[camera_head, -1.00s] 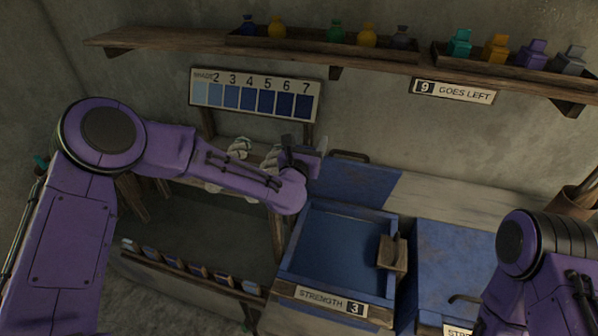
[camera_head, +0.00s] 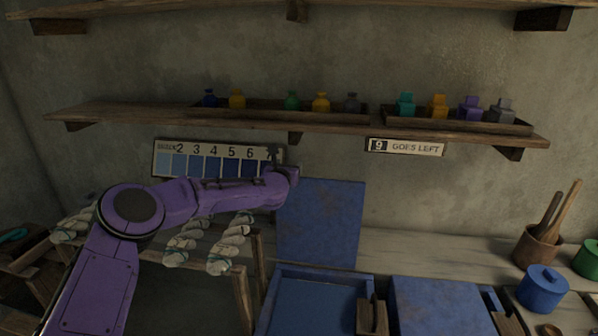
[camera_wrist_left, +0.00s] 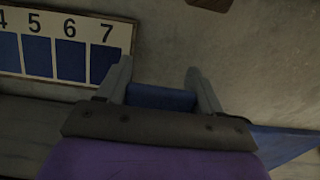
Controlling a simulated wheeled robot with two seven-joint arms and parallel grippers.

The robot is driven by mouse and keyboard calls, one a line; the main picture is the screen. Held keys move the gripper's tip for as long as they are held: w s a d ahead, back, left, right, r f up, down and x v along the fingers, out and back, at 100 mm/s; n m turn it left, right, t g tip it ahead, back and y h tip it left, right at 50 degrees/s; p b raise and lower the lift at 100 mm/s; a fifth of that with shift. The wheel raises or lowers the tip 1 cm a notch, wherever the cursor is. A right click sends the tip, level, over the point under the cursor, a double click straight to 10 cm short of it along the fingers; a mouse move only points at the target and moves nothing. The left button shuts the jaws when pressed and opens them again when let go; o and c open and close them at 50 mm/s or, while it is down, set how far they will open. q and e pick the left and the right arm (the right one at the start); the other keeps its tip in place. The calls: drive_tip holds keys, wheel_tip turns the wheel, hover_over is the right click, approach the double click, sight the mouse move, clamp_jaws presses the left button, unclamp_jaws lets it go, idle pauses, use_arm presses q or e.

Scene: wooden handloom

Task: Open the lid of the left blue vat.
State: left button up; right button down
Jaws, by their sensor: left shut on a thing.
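The left blue vat (camera_head: 312,300) stands at the bottom middle of the head view, its front cut off by the frame edge. Its top is uncovered, showing the blue inside. Its lid (camera_head: 322,225) stands raised at the vat's back edge, close to the wall. My left gripper (camera_head: 275,155) is at the lid's upper left corner, small and partly hidden by my wrist. In the left wrist view, the gripper (camera_wrist_left: 160,85) has its fingers on either side of a blue part of the lid (camera_wrist_left: 162,98). My right gripper is out of view.
A second blue vat (camera_head: 440,305) with a covered top stands to the right. The shade board (camera_head: 215,160) is close beside my left gripper. A shelf (camera_head: 300,122) with bottles runs above. Yarn skeins (camera_head: 230,243) hang below my left arm. The counter behind is largely clear.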

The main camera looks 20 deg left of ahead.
use_arm(q)
drive_tip(key=shift+d+f, duration=0.1)
drive_tip(key=shift+f, duration=0.65)
drive_tip(key=o, duration=1.4)
drive_tip(key=shift+o, duration=0.2)
drive_tip(key=shift+w+f, duration=0.15)
drive_tip(key=r+b+v, duration=0.1)
drive_tip(key=b+v, duration=0.2)
drive_tip(key=v, duration=0.7)
drive_tip(key=shift+s+a+b, duration=0.25)
drive_tip(key=shift+b, duration=0.05)
